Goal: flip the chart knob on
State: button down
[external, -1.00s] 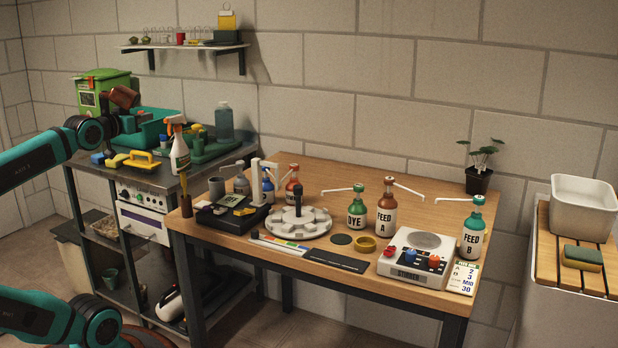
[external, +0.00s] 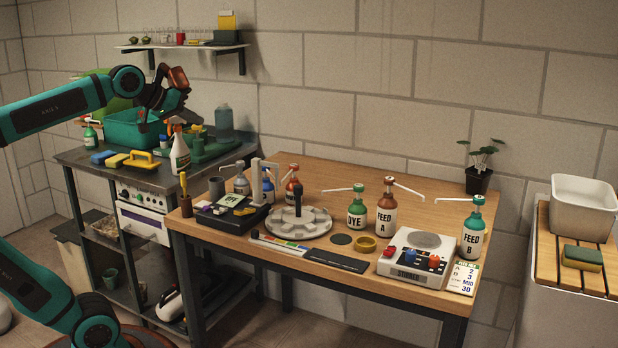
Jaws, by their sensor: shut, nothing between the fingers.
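The white stirrer (external: 409,279) stands at the front right of the wooden table. On its front are a red knob or button (external: 389,252), a blue knob (external: 410,257) and an orange-red knob (external: 434,261). Their settings are too small to tell. A white chart card (external: 464,278) with letters and numbers, "MID" and "30" among them, lies at the stirrer's right side. No knob labelled "chart" can be read. My gripper (external: 184,104) is shut and empty, high above the left bench, far left of the stirrer.
Bottles marked DYE (external: 357,212), FEED A (external: 386,213) and FEED B (external: 472,235) stand around the stirrer, with long spouts. A round grey carousel (external: 298,226) is mid-table. A spray bottle (external: 180,155) stands below my gripper. A wall shelf (external: 186,47) hangs above it.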

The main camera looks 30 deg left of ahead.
jog(key=shift+s+d+g, duration=2)
jog(key=shift+d+g, duration=0.5)
jog(key=shift+d, duration=2.45)
send_near(255, 234)
jog(key=a+r, duration=0.2)
jog(key=a, duration=0.2)
jog(key=shift+a+f+m, duration=0.1)
jog(key=shift+a+m, duration=0.15)
jog(key=shift+m, duration=0.05)
jog(key=shift+x, duration=5)
jog(key=shift+d, duration=0.2)
